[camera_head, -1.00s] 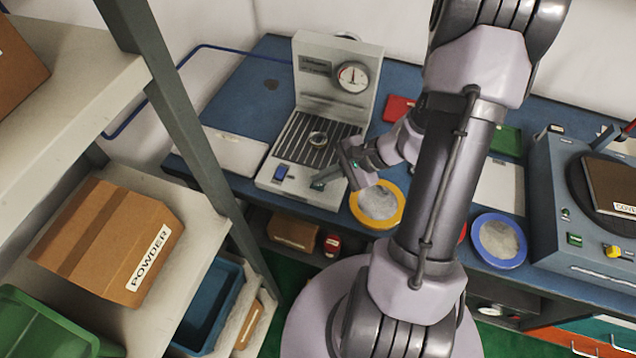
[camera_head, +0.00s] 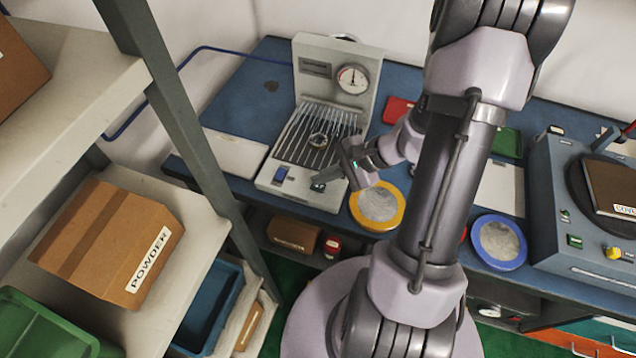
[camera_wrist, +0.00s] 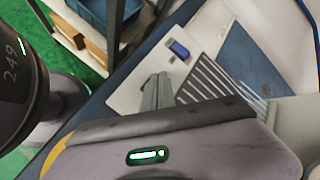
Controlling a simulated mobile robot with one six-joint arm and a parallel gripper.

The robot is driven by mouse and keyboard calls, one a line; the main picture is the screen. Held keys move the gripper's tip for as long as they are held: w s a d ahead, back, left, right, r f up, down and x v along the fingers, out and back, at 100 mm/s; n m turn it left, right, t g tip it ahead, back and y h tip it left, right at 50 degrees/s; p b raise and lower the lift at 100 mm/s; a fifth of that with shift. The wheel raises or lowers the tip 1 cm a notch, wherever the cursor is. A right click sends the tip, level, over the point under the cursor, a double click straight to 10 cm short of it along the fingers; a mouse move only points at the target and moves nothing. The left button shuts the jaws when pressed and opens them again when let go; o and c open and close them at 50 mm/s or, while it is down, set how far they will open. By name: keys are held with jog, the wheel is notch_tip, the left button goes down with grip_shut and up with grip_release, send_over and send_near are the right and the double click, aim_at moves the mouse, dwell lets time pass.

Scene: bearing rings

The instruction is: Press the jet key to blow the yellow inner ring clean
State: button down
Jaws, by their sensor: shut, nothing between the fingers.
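A grey machine with a dial gauge (camera_head: 352,79) stands on the blue bench. A small ring (camera_head: 318,140) lies on its slotted bed (camera_head: 296,150); I cannot make out yellow on it. Pale streaks cover the bed. The green jet key (camera_head: 317,187) is on the front panel, partly hidden by my gripper (camera_head: 322,182). My gripper is shut and empty, its tips down at the key and seemingly touching it. In the wrist view the shut fingers (camera_wrist: 155,92) point at the panel, hiding the key; the ring is not visible there.
A blue rocker switch (camera_head: 280,174) sits left of the key; it also shows in the wrist view (camera_wrist: 178,49). A yellow-rimmed dish (camera_head: 398,212) and a blue-rimmed dish (camera_head: 500,262) lie along the front edge. A shelf with a POWDER box (camera_head: 105,240) is at left.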

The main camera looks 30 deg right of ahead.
aim_at(322, 186)
jog(key=shift+r, duration=0.2)
jog(key=shift+r+p, duration=1.8)
jog(key=shift+r, duration=0.8)
jog(key=shift+f, duration=0.1)
jog(key=s+a+r+n+h, duration=0.2)
jog(key=s+a+r+n, duration=0.3)
jog(key=r, duration=0.5)
jog(key=s+a+r+n+h, duration=0.3)
jog(key=s+a+r+n, duration=0.2)
jog(key=a+r, duration=0.5)
jog(key=r+n, duration=0.1)
jog(key=n, duration=0.1)
jog(key=shift+s+a+n, duration=0.2)
jog(key=shift+s+n, duration=0.1)
jog(key=shift+d, duration=0.1)
